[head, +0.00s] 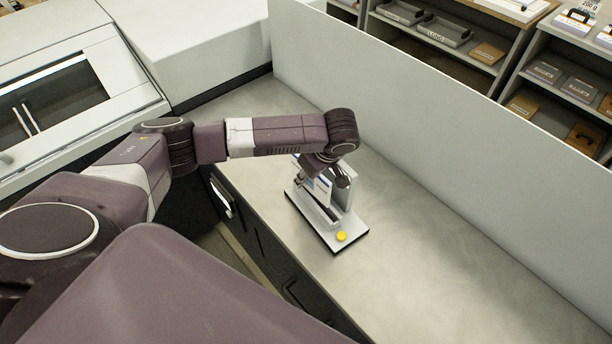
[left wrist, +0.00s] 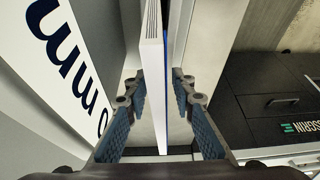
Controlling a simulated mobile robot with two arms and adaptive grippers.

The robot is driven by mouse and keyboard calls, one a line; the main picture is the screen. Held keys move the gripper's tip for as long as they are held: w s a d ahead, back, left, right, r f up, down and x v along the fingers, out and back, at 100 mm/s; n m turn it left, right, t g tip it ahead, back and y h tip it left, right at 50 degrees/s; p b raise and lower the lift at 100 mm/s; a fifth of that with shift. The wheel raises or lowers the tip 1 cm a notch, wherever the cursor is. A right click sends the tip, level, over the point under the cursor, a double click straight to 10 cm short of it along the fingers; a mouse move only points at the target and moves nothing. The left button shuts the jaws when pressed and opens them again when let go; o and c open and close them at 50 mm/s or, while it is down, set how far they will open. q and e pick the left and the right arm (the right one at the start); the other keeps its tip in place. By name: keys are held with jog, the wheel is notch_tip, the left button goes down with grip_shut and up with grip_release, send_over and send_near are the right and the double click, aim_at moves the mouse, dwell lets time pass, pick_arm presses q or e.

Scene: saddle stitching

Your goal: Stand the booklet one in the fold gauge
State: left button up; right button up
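The fold gauge (head: 322,222) is a white stand on a dark-edged base with a yellow button (head: 341,236), on the metal counter. In the left wrist view its white panel (left wrist: 58,75) with large dark lettering is at the left. Booklet one (left wrist: 152,45) shows edge-on in that view as an upright thin white strip with a blue side. In the head view it is a small white and blue patch (head: 320,188) at the gauge, partly hidden by my arm. My left gripper (left wrist: 160,88) has a finger on each side of the booklet, with a visible gap on the right. My right gripper is out of view.
A tall grey partition (head: 430,130) runs behind the counter. The counter (head: 415,260) is clear to the right of the gauge. Dark drawers with handles (head: 222,198) are below its front edge. Shelves with trays and boxes (head: 560,75) stand beyond the partition.

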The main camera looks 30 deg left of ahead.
pick_arm(q)
jog(key=shift+r, duration=0.2)
jog(key=b+v, duration=0.3)
jog(key=v, duration=0.4)
jog(key=shift+d+r, duration=0.2)
jog(key=shift+r, duration=0.15)
jog(key=v, duration=0.3)
jog(key=shift+a+r+p, duration=0.1)
jog(key=shift+r+p, duration=0.15)
jog(key=shift+p, duration=0.1)
jog(key=shift+s+d+r, duration=0.15)
jog(key=shift+d+r, duration=0.1)
jog(key=shift+r, duration=0.4)
